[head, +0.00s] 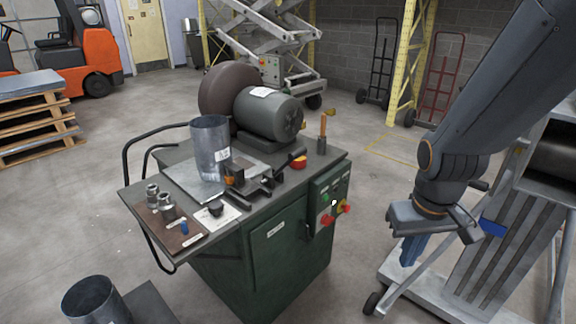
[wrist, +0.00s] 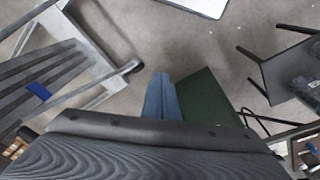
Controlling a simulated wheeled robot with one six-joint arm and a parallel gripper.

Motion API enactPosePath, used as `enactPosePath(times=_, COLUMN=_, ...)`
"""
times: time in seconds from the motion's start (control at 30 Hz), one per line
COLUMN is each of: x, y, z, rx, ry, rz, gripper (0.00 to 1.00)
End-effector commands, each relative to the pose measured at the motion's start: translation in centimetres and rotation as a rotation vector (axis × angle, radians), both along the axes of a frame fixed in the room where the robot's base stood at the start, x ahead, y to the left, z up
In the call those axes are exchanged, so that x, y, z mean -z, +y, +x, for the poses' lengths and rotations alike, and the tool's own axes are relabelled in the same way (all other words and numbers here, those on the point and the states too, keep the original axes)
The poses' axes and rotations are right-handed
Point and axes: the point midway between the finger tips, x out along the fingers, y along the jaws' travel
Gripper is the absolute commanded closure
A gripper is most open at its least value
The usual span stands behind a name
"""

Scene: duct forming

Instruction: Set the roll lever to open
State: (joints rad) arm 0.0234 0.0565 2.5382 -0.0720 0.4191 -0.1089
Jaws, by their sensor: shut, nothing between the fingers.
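My gripper (head: 412,250) hangs with its blue fingers pointing down, to the right of the green machine cabinet (head: 270,245) and apart from it. Its fingers (wrist: 161,98) are together and empty in the wrist view. I cannot tell for sure which part is the roll lever. An upright lever-like piece with an orange handle (head: 323,127) stands at the back right of the cabinet top. No open marking is readable.
A grey slotted frame on wheels (head: 500,245) stands close to the right of my gripper; it carries a blue patch (wrist: 38,90). A metal cylinder (head: 210,148), a motor (head: 268,112) and small parts crowd the cabinet top. Bare floor lies between cabinet and frame.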

Motion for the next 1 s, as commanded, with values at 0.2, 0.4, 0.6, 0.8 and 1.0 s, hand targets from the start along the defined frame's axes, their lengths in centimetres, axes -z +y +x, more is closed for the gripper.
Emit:
enactPosePath(times=0.2, x=3.0, y=-1.8, z=11.4, rx=-0.456, ry=-0.316, rz=-0.132, gripper=1.00)
enactPosePath(times=0.4, x=3.9, y=0.6, z=20.0, rx=-0.919, ry=-0.651, rz=-0.251, gripper=1.00)
enactPosePath(times=0.6, x=3.5, y=5.1, z=24.2, rx=-1.300, ry=-1.038, rz=-0.364, gripper=1.00)
enactPosePath(times=0.8, x=1.8, y=9.0, z=23.6, rx=-1.516, ry=-1.478, rz=-0.476, gripper=1.00)
enactPosePath(times=1.0, x=-0.3, y=10.1, z=21.0, rx=-1.535, ry=-1.816, rz=-0.571, gripper=1.00)
